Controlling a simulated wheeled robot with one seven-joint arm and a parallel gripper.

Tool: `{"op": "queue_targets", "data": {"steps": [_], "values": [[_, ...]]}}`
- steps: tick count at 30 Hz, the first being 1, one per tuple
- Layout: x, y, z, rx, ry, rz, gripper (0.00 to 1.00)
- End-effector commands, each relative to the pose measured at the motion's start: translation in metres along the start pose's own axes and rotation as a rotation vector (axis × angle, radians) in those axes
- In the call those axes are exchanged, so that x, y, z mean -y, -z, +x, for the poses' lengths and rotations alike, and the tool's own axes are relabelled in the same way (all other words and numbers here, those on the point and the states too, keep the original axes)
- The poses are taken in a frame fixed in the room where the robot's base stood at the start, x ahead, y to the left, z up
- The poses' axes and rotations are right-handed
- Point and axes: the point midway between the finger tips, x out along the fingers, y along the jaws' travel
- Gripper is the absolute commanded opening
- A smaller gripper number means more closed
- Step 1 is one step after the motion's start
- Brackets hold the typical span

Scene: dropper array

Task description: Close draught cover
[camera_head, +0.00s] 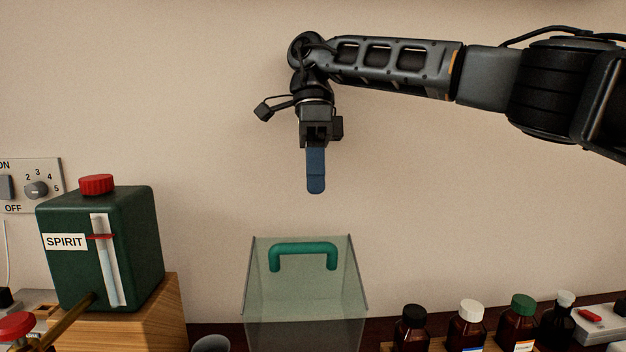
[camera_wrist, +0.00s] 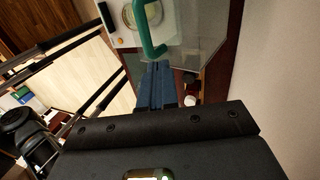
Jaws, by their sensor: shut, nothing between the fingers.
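The draught cover (camera_head: 306,305) is a clear, greenish box-like panel at the bottom centre of the head view, with a green U-shaped handle (camera_head: 303,247) near its top edge. I cannot tell how far it is open, as its lower part runs out of the frame. My gripper (camera_head: 316,186) points straight down above the cover, apart from the handle. Its blue fingers are shut together and empty. In the wrist view, the fingers (camera_wrist: 157,72) point toward the handle (camera_wrist: 149,30), and the clear cover (camera_wrist: 200,45) shows beyond them.
A green SPIRIT tank (camera_head: 130,240) stands on a wooden block (camera_head: 155,315) at left, near a wall switch panel (camera_head: 33,186). Several capped bottles (camera_head: 465,331) stand at lower right, with a white box bearing a red switch (camera_head: 603,322). The air around my gripper is clear.

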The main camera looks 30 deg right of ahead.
Motion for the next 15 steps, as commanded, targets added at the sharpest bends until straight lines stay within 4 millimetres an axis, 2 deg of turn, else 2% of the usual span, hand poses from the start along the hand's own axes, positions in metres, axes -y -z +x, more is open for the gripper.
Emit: {"op": "queue_targets", "data": {"steps": [9,15], "values": [[-0.001,0.000,0.054,0.000,-0.003,-0.002,0.00],[-0.001,0.000,0.073,-0.001,-0.001,-0.002,0.00]]}}
